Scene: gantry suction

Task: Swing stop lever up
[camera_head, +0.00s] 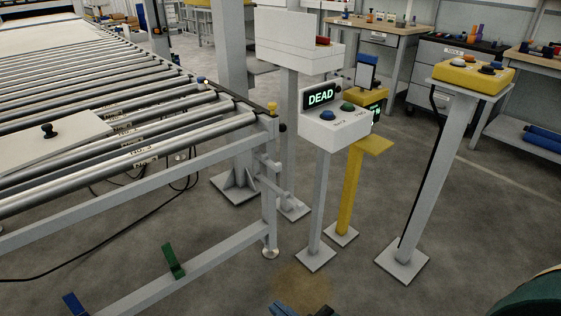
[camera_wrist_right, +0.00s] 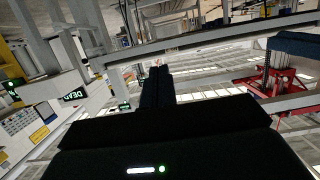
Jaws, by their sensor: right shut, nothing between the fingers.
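On the low rail of the roller conveyor, a green lever (camera_head: 173,261) and a blue lever (camera_head: 75,304) stick up at a tilt in the head view. Neither carries a readable label, so I cannot tell which one is the stop lever. My right gripper (camera_head: 302,310) just enters the bottom edge of the head view, to the right of both levers and apart from them. In the right wrist view its dark fingers (camera_wrist_right: 157,80) are together, with nothing held. My left gripper is out of sight.
The roller conveyor (camera_head: 200,148) fills the left, with a pale panel (camera_head: 60,137) on it. A control box (camera_head: 335,131) reading DEAD stands on a post; a yellow button box (camera_head: 474,80) stands further right. Bare floor (camera_head: 215,225) lies between the conveyor rail and the posts.

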